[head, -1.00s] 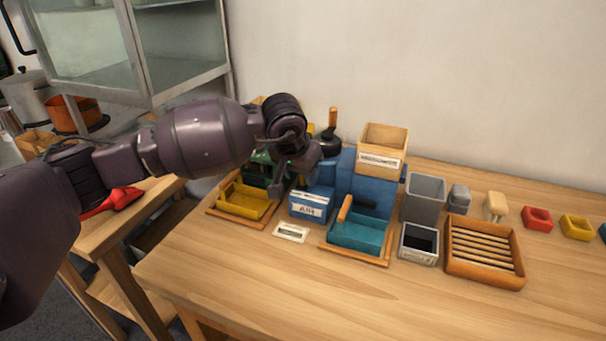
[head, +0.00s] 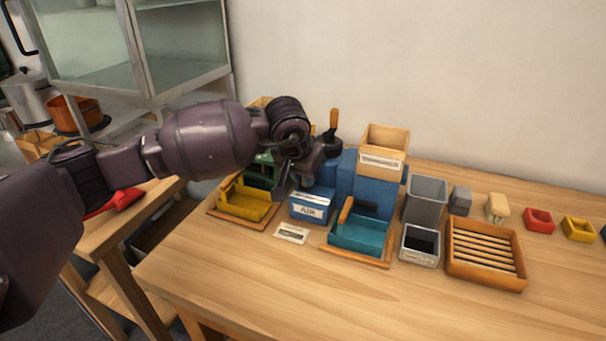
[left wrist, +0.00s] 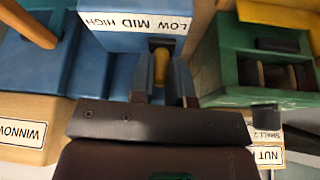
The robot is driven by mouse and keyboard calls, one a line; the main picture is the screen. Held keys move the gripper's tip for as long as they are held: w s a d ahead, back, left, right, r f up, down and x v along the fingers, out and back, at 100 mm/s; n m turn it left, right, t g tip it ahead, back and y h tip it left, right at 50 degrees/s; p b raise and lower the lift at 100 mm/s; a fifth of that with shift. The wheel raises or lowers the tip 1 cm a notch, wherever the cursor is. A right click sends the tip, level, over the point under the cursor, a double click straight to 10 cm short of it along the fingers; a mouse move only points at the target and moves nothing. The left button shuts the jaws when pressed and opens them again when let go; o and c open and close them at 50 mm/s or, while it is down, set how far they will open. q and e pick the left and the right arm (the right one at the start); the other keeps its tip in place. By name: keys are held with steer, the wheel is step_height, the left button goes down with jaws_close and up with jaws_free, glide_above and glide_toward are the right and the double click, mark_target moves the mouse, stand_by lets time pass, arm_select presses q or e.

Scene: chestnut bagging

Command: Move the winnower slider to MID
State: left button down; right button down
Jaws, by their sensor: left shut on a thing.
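The blue winnower (head: 376,197) stands on the table with a teal tray at its front and a blue AIR box (head: 311,207) at its left. In the left wrist view, a LOW MID HIGH label (left wrist: 135,22) appears upside down on the blue box. The yellow slider knob (left wrist: 161,66) stands at a dark slot just by this label, towards its LOW side; its exact setting is hard to tell. My left gripper (left wrist: 162,88) is shut on the knob, one finger on each side. In the head view the left gripper (head: 285,186) is beside the AIR box, hiding the knob.
A green machine with a yellow tray (head: 244,202) stands close at the left. A white card (head: 291,233) lies in front. A grey bin (head: 425,197), a small grey box (head: 419,245) and a slatted wooden tray (head: 484,278) stand at the right. The front table is clear.

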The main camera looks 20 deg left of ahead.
arm_select(q)
steer(key=shift+d, duration=1.2)
steer(key=shift+a, duration=0.1)
steer(key=c, duration=1.1)
jaws_free()
arm_select(e)
steer(key=shift+w+r, duration=0.1)
steer(key=shift+w, duration=0.15)
steer(key=shift+s, duration=0.1)
arm_select(q)
steer(key=shift+s+r, duration=0.1)
steer(key=shift+r, duration=0.15)
steer(key=p+v, duration=0.1)
steer(key=v, duration=0.9)
arm_select(e)
steer(key=shift+r, duration=0.8)
